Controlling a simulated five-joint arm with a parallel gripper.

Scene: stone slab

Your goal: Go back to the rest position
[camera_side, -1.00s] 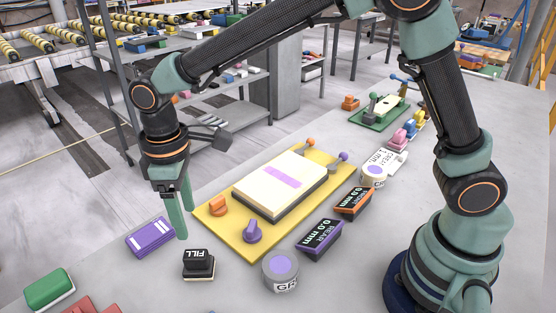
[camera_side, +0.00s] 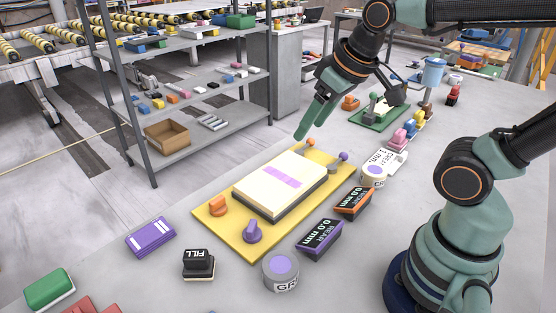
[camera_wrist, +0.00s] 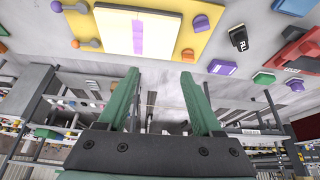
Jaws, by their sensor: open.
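My gripper (camera_side: 309,124) is raised above the far edge of the yellow board (camera_side: 217,234) in the side view, its green fingers angled down and left. In the wrist view my gripper (camera_wrist: 160,85) shows two green fingers set well apart with nothing between them. The yellow board carries a cream slab (camera_side: 262,195) with a purple strip across it, plus orange and purple knobs. The board and slab also show upside down at the top of the wrist view.
A purple striped block (camera_side: 150,238), a black FILL block (camera_side: 198,264) and a round grey pot (camera_side: 280,272) stand near the front. Two small displays (camera_side: 320,238) line the board's right side. A grey shelf rack (camera_side: 190,100) stands behind the slab's edge.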

